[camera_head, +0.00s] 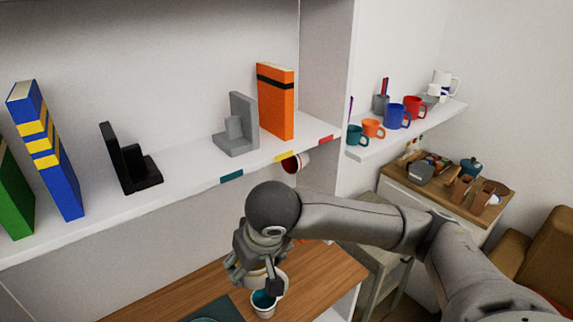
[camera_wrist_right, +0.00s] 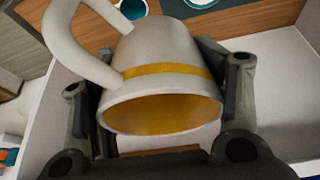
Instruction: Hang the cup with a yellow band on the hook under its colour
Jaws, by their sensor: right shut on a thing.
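The white cup with a yellow band (camera_wrist_right: 165,75) is between the fingers of my right gripper (camera_wrist_right: 160,115), which is shut on it. Its yellow inside faces the wrist camera and its handle points to the upper left. In the head view my right gripper (camera_head: 256,278) is low in front of the shelf, above the wooden counter, and mostly covers the cup. The shelf's front edge carries a teal mark (camera_head: 232,177), a yellow mark (camera_head: 284,157) and a red mark (camera_head: 326,140). I cannot make out the hooks below. My left gripper is out of view.
A white cup with a red inside (camera_head: 296,163) hangs under the shelf (camera_head: 190,169), right of the yellow mark. A cup with a teal inside (camera_head: 264,302) is on the counter (camera_head: 318,270) below my gripper. Books and bookends stand on the shelf. Mugs fill a side shelf (camera_head: 415,130).

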